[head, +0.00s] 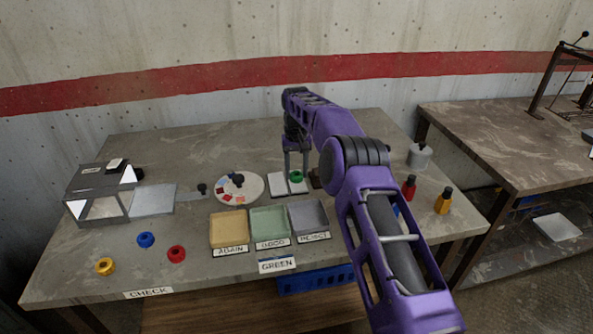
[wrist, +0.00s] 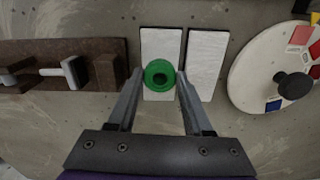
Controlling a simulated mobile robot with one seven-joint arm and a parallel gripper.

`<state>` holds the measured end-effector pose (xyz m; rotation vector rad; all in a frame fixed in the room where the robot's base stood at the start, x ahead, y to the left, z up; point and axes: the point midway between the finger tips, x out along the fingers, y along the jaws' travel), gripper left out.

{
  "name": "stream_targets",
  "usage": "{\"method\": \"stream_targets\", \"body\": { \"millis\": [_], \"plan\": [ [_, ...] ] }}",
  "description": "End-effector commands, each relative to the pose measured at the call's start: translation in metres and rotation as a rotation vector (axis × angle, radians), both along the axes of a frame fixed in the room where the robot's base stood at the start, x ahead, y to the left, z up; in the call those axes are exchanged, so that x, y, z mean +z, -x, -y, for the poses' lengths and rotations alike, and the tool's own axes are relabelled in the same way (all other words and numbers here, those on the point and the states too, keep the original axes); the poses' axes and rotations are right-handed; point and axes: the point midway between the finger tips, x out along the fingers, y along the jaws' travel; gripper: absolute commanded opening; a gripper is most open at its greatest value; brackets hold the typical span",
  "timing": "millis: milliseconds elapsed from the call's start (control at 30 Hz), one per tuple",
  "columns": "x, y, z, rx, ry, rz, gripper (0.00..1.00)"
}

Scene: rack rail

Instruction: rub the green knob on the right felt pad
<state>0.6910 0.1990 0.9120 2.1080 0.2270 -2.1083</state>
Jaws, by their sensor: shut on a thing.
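The green knob (head: 297,177) is between the fingers of my gripper (head: 296,173), which is shut on it. In the wrist view, the green knob (wrist: 160,66) is a ring with a dark centre, and the fingertips of my gripper (wrist: 159,78) are on both sides of it. The knob is over the right felt pad (head: 301,188), a white rectangle; this pad is the left one in the wrist view (wrist: 161,45). I cannot tell whether the knob presses on the pad. The other white pad (head: 277,185) lies beside it and is bare.
A round white dial (head: 251,190) with coloured patches and a black knob stands left of the pads. A brown rack (wrist: 60,50) stands on their other side. Yellow, green and grey trays (head: 228,229) are in front. Blue and red knobs (head: 146,240) lie at the left.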

Motion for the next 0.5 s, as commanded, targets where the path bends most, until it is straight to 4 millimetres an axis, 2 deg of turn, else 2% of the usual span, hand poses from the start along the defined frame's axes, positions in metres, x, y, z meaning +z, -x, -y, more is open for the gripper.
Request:
{"method": "stream_targets", "body": {
  "millis": [333,500],
  "plan": [
    [0.0016,-0.0002,0.0001,0.0,0.0,0.001,0.01],
    [0.009,-0.0002,-0.0001,0.0,0.0,0.001,0.01]
  ]
}}
